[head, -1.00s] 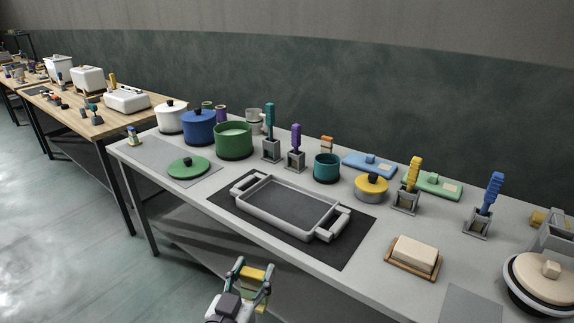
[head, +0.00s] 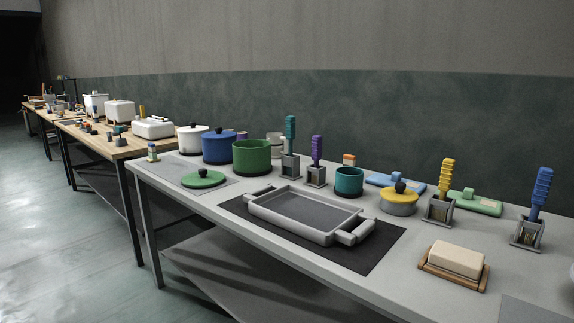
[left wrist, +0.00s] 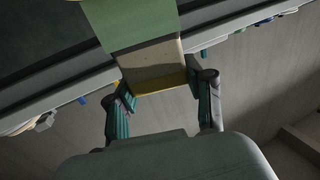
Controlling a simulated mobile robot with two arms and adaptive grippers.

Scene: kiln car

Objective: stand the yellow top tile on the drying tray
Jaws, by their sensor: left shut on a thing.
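In the left wrist view my left gripper (left wrist: 162,100) is shut on a block-like tile (left wrist: 152,62) with a beige-brown face and a yellow edge. The fingers stand on both sides of its near end. A flat green piece (left wrist: 130,18) shows beyond the tile; I cannot tell whether it is joined to it. A grey tray with two handles (head: 262,213) lies on a dark mat in the middle of the bench in the head view; I cannot tell whether it is the drying tray. Neither gripper shows in the head view.
Several coloured handles stand upright in grey holders. Open floor (head: 70,240) lies at the left.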

